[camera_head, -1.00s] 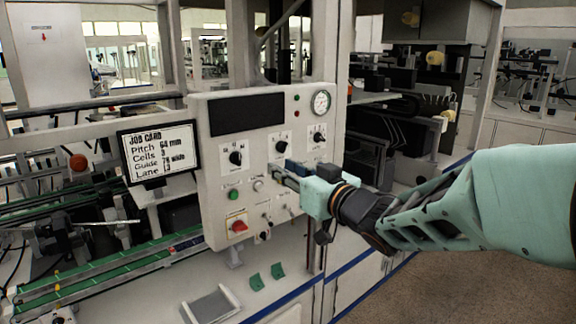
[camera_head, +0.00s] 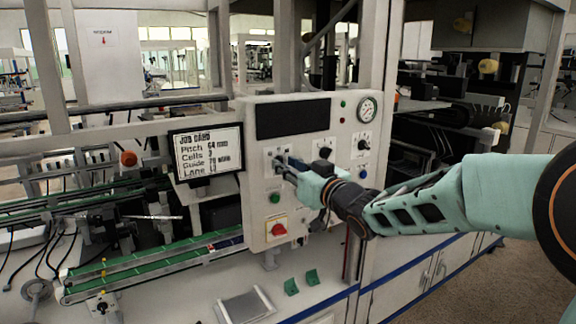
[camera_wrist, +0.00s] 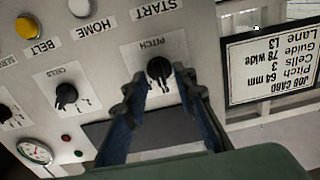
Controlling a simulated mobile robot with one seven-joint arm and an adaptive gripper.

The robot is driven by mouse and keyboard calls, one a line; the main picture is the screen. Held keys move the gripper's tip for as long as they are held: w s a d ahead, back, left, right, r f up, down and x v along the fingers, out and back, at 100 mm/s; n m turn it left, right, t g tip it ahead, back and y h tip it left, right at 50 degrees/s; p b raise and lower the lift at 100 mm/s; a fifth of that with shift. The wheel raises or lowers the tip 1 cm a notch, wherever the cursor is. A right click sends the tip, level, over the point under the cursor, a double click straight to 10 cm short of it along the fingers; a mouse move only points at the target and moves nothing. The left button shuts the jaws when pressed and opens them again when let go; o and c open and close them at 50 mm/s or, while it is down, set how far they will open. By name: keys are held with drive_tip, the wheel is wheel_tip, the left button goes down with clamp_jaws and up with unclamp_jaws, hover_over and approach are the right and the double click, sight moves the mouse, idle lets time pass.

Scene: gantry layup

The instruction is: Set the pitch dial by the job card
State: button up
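The job card (camera_head: 206,153) is a screen left of the control panel. In the wrist view the job card (camera_wrist: 273,66) is upside down and reads Pitch 64 mm, Cells 3, Guide 78 wide, Lane L3. The pitch dial (camera_wrist: 159,69) is a black knob under the upside-down label PITCH. My gripper (camera_wrist: 158,76) is open, its blue-grey fingers on either side of the pitch dial with gaps visible; contact is not seen. In the head view my gripper (camera_head: 285,166) is at the panel's upper left and largely hides that dial. The dial's exact setting is unclear.
The panel also has the cells dial (camera_wrist: 66,95), a green button (camera_head: 275,198), a red switch (camera_head: 278,229), a gauge (camera_head: 367,110) and a dark display (camera_head: 293,118). A green-belted conveyor (camera_head: 150,262) runs at lower left. Two green pieces (camera_head: 291,286) lie on the bench.

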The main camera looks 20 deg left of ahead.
drive_tip(key=shift+w+a, duration=0.1)
clamp_jaws()
drive_tip(key=shift+m+p, duration=0.3)
drive_tip(key=shift+r+m+p, duration=0.15)
drive_tip(key=shift+m+p, duration=0.7)
drive_tip(key=shift+m, duration=0.05)
drive_tip(key=shift+m+p, duration=1.05)
drive_tip(key=shift+m, duration=0.15)
drive_tip(key=shift+f+m+p, duration=0.2)
drive_tip(key=shift+m+p, duration=1.15)
drive_tip(key=shift+m, duration=0.75)
